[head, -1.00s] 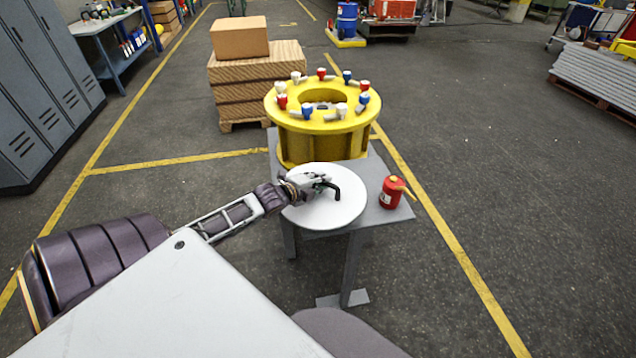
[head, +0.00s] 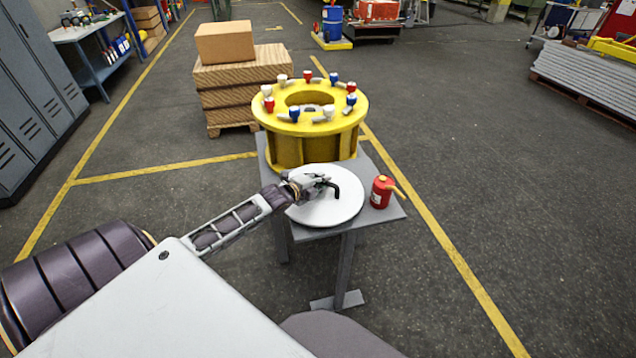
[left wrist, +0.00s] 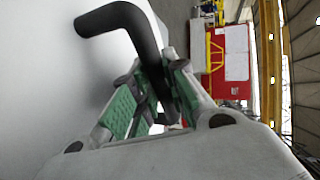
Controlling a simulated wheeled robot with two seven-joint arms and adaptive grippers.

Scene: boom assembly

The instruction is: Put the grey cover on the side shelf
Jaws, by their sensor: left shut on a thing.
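The cover (head: 335,213) is a round, pale grey-white disc with a bent black handle (head: 337,191). My left gripper (head: 322,182) is shut on the handle, with the disc below its fingers. In the left wrist view the green-padded fingers (left wrist: 145,105) close around the black handle (left wrist: 125,22), and the pale disc (left wrist: 35,85) fills the left side. The disc is level over the front part of the grey side shelf (head: 392,212); I cannot tell whether it touches. My right gripper is not in view.
A yellow ring-shaped drum (head: 300,150) with red, white and blue pegs on top stands behind the disc. A red can (head: 381,193) with a yellow spout stands close to the disc's right edge. Wooden pallets with a cardboard box (head: 225,42) are behind. Floor to the right is clear.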

